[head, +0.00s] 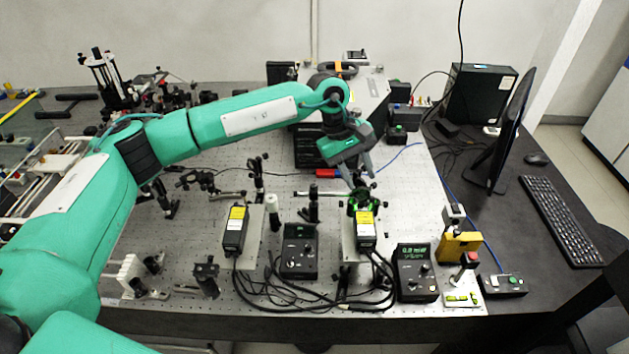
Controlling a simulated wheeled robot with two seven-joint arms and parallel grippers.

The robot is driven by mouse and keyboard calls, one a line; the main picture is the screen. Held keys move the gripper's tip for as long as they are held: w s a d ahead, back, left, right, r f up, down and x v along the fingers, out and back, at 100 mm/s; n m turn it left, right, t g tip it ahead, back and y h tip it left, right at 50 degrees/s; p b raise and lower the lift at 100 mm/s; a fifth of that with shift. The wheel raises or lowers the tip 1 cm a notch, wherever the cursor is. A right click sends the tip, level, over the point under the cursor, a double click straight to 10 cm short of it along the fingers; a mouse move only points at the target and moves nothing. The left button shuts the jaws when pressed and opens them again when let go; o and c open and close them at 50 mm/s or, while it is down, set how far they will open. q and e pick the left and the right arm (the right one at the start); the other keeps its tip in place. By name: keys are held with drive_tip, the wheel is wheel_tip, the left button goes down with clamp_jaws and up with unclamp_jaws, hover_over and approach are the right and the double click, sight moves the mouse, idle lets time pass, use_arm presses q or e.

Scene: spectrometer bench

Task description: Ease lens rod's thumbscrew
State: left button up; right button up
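My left gripper (361,179) reaches in from the left and points down over the bench, just behind and above a mount with a green ring (362,202). The ring looks like the lens holder; its rod and thumbscrew are too small and too covered by neighbouring parts to make out. The grey fingers come close to the top of the mount, but I cannot tell whether they touch anything or how far apart they are. My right gripper is not in view.
A yellow-labelled box (365,229) stands right in front of the green ring, with another (235,231) to the left. A black controller (299,252) and a power meter (415,272) sit near the front edge among loose cables.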

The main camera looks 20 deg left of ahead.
use_arm(q)
drive_tip(key=w+a+r+m+y, duration=0.1)
drive_tip(key=w+a+r+y, duration=0.15)
drive_tip(key=a, duration=0.35)
drive_tip(key=w+a+r+y, duration=0.1)
drive_tip(key=a+r+y, duration=0.15)
drive_tip(key=a, duration=0.25)
drive_tip(key=p, duration=0.7)
approach(314, 186)
drive_tip(key=shift+t, duration=0.4)
drive_tip(key=f, duration=0.7)
drive_tip(key=shift+s+f, duration=0.25)
drive_tip(key=shift+s, duration=0.1)
drive_tip(key=shift+a+f, duration=0.1)
drive_tip(key=shift+f, duration=0.4)
drive_tip(key=shift+c, duration=0.5)
clamp_jaws()
